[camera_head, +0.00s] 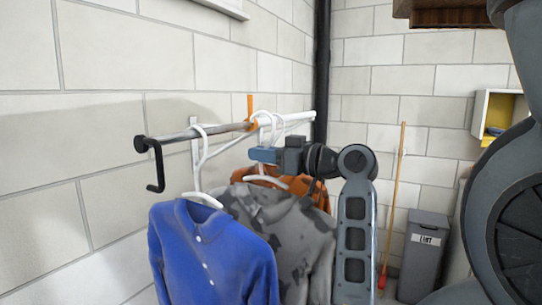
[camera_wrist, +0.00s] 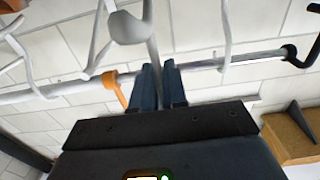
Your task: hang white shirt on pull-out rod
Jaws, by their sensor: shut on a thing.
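The pull-out rod (camera_head: 225,130) sticks out from the wall, with an orange ring and a black hooked end. It also shows in the wrist view (camera_wrist: 235,62). My gripper (camera_head: 256,155) is at the rod, below the orange ring. In the wrist view its blue fingers (camera_wrist: 160,72) are shut on a pale hanger (camera_wrist: 128,27) by its thin stem. I cannot tell which garment hangs from it. A blue shirt (camera_head: 205,245), a grey patterned shirt (camera_head: 300,240) and an orange garment (camera_head: 321,190) hang below the rod. No white shirt is clearly visible.
A white-block wall is close behind the rod. A grey bin (camera_head: 427,250) and a long wooden-handled tool (camera_head: 396,190) stand at the right. A white and yellow box (camera_head: 490,110) is on the wall. The left of the rod's end is clear.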

